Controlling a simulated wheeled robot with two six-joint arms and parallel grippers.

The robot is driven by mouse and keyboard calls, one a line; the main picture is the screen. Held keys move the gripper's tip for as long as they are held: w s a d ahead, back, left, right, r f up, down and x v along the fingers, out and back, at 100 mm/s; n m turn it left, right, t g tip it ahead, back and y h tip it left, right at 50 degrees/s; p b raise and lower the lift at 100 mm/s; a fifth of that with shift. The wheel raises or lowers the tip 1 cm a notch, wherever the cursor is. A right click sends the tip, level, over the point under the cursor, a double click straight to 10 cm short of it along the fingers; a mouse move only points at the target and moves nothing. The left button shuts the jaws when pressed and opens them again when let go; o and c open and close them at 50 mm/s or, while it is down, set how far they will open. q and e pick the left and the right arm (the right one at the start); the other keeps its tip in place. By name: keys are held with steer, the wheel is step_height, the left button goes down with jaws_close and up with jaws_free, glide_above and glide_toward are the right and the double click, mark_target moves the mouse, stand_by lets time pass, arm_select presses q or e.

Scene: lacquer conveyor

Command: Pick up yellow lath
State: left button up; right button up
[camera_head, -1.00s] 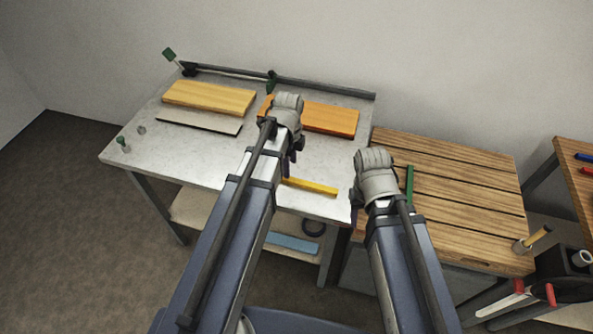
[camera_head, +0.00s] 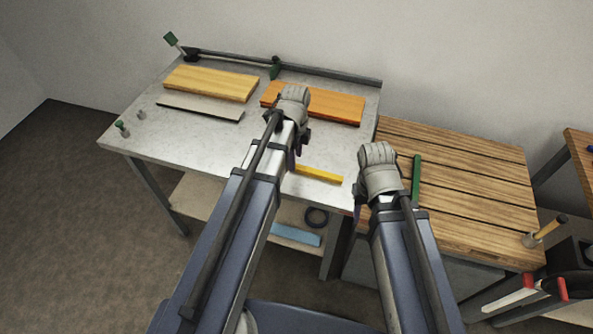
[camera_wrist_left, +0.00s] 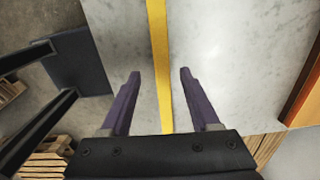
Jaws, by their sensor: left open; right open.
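The yellow lath (camera_head: 320,175) lies flat on the grey metal table, near its front edge; its left end is hidden behind my left arm in the head view. In the left wrist view the lath (camera_wrist_left: 158,40) runs lengthwise between the two purple fingers of my left gripper (camera_wrist_left: 160,72). That gripper is open and empty; its height above the lath is hard to tell. It shows partly in the head view (camera_head: 296,158), mostly covered by its wrist. My right gripper (camera_head: 358,198) is open, mostly hidden by its wrist, near the table's right front corner.
An orange board (camera_head: 335,108) and a pale yellow board (camera_head: 210,83) lie further back on the metal table (camera_head: 190,140). A thin grey plate (camera_head: 200,108) lies before the pale board. A slatted wooden table (camera_head: 470,190) with a green strip (camera_head: 416,180) adjoins at right.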

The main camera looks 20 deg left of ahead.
arm_select(q)
step_height(320, 180, down, 4)
steer(key=b, duration=0.2)
steer(key=shift+w+d+r+b, duration=0.1)
steer(key=shift+w+r+b, duration=0.05)
steer(key=shift+b, duration=0.2)
steer(key=shift+r, duration=0.1)
jaws_close()
